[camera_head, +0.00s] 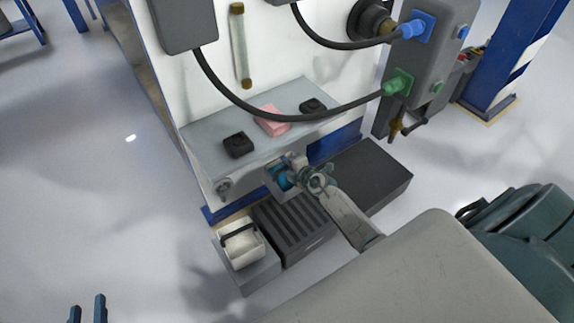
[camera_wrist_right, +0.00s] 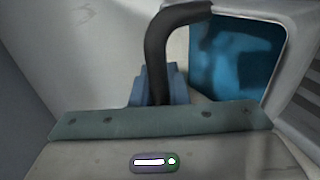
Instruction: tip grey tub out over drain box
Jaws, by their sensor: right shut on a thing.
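The grey tub (camera_head: 285,193) hangs under the machine's shelf, a little above the back of the slotted dark drain box (camera_head: 318,238). Blue liquid shows inside the tub; its pale rim (camera_wrist_right: 302,22) fills the right side of the right wrist view. My right gripper (camera_head: 305,178) is shut on the tub's black handle (camera_wrist_right: 157,50), which rises between its blue fingers. I cannot tell the tub's exact tilt. My left gripper (camera_head: 87,310) is open and empty over the floor at bottom left; only its fingertips show.
A white tub with a dark handle (camera_head: 241,247) stands on a grey block left of the drain box. A dark flat box (camera_head: 370,175) lies right. The shelf (camera_head: 205,140) above carries two black blocks and a pink block (camera_head: 271,120). A hose (camera_head: 270,113) loops over it. The left floor is clear.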

